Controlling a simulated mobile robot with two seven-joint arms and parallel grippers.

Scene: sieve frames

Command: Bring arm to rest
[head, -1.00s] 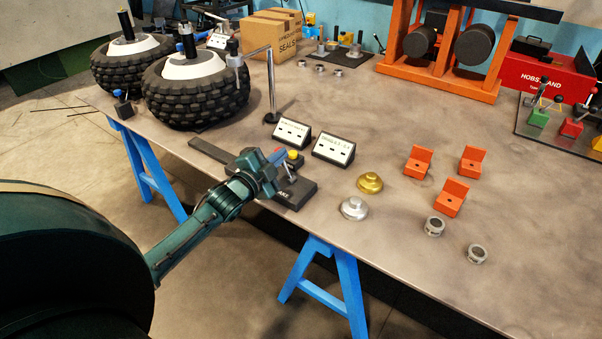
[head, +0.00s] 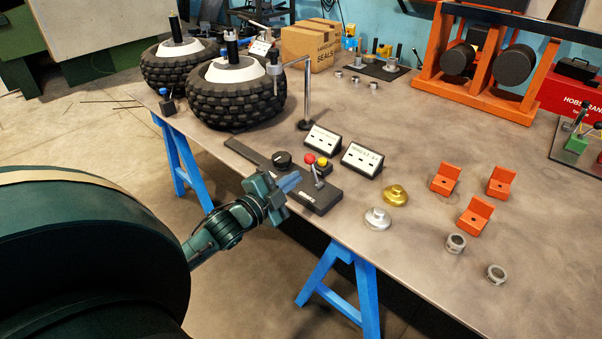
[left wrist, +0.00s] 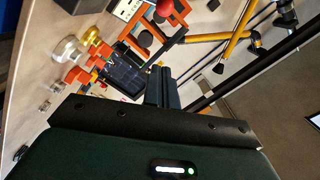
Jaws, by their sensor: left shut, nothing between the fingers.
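My left gripper (head: 290,182) comes in from the left in the head view. Its fingers are shut with nothing between them. The gripper looks apart from the lever. In the left wrist view the shut fingers (left wrist: 160,88) point toward the table, with the red knob (left wrist: 165,7) at the top. My right gripper does not show.
The table (head: 420,130) holds silver (head: 378,218) and gold (head: 396,195) knobbed pieces, orange brackets (head: 475,215), two label boxes (head: 362,159) and large tyres (head: 236,95). A thin upright post (head: 306,95) stands behind the lever. Floor space is open left of the table.

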